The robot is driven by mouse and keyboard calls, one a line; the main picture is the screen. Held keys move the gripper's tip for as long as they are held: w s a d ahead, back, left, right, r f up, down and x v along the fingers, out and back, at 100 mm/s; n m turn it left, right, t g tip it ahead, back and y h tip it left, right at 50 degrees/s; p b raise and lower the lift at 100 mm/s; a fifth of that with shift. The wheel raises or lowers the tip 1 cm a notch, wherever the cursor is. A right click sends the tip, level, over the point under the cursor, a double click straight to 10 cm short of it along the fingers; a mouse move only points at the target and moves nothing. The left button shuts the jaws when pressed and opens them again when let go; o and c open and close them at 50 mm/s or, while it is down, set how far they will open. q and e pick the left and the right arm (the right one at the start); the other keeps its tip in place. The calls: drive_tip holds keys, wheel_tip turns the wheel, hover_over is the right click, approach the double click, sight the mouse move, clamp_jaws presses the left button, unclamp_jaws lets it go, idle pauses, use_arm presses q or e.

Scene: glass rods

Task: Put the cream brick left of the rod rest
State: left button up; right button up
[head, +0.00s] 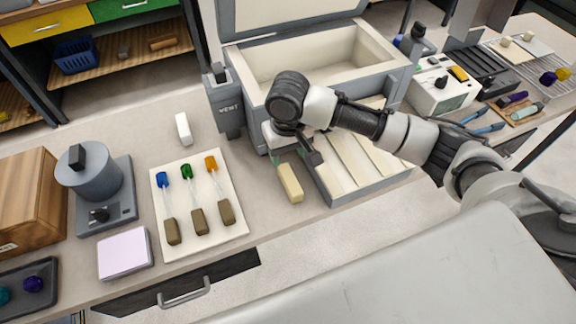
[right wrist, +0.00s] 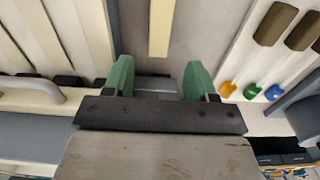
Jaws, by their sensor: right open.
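The cream brick (head: 290,182) lies on the counter between the rod board and the grey box in the head view. It also shows at the top of the right wrist view (right wrist: 162,25), ahead of the fingers and apart from them. The pale board (head: 207,242), seemingly the rod rest, carries three clear rods with brown blocks at one end and blue, green and orange tips at the other. My right gripper (head: 288,155) is above the counter just behind the brick. Its green fingers are spread and empty in the right wrist view (right wrist: 158,78). My left gripper is out of view.
The grey box (head: 395,83) and its slatted front tray (head: 403,180) stand right of the brick. A white block (head: 183,128) lies behind the board. A grey device (head: 97,180) and a pinkish pad (head: 124,253) stand left of the board, with little counter between.

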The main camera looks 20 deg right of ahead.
drive_tip(key=shift+r, duration=1.9)
drive_tip(key=shift+f, duration=0.1)
